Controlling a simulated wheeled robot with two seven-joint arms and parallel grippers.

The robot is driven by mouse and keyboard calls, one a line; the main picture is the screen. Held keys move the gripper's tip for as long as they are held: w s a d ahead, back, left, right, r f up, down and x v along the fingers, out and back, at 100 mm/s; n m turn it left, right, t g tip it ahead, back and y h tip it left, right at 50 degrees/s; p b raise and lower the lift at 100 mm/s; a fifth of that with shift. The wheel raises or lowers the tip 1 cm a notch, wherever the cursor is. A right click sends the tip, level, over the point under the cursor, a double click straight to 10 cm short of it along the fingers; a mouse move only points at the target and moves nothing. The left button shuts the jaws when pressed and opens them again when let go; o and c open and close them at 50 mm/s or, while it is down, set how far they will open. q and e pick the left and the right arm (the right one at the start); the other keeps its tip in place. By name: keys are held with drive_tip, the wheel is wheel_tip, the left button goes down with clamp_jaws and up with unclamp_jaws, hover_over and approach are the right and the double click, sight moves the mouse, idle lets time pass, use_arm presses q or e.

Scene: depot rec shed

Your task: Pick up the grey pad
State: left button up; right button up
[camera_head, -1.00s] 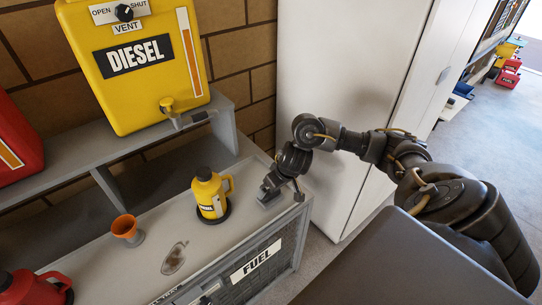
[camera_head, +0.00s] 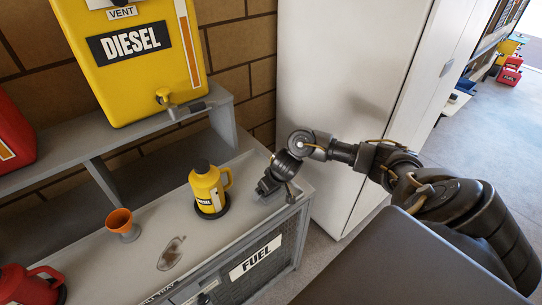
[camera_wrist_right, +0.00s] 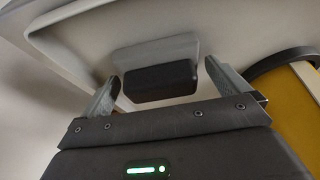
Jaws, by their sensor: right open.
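The grey pad (camera_wrist_right: 158,78) shows in the right wrist view as a small block with a lighter grey face and a dark, shadowed face. It rests on the grey bench top, near the bench's right end. My right gripper (camera_wrist_right: 163,86) is open, with one finger to each side of the pad and gaps visible beside it. In the head view my right gripper (camera_head: 267,187) is low over the bench, right of the yellow diesel jug, and mostly hides the pad. My left gripper is not in view.
The yellow jug (camera_head: 209,188) stands close to the left of my right gripper on a dark ring. An orange funnel cup (camera_head: 122,224), a stain (camera_head: 171,253) and a red can (camera_head: 30,286) are farther left. A white cabinet (camera_head: 340,90) stands to the right.

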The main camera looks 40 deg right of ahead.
drive_tip(key=shift+r, duration=0.1)
drive_tip(key=c, duration=0.9)
drive_tip(key=shift+c, duration=0.2)
drive_tip(key=shift+r, duration=0.65)
drive_tip(key=s+a+r+p, duration=0.5)
drive_tip(key=a+r+p, duration=0.6)
drive_tip(key=a+p, duration=0.1)
drive_tip(key=shift+a+r, duration=0.35)
drive_tip(key=shift+a, duration=0.25)
